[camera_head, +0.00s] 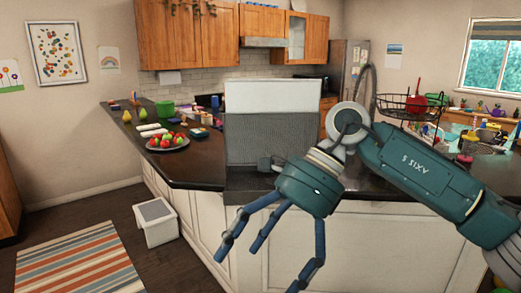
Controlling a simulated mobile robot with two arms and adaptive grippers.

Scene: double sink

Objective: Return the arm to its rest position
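My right arm (418,170) comes in from the right edge, dark teal with white rings at the joints. My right gripper (262,265) hangs in front of the white cabinet face of the kitchen counter. Its blue fingers point down and to the left and are spread apart, with nothing between them. My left arm and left gripper are not in view.
The dark countertop (202,172) lies behind the gripper. A grey panel with a white top (272,97) stands on it. A plate of red and green fruit (168,142) is at the left. A small white stool (156,222) and striped rug (78,262) are on the floor.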

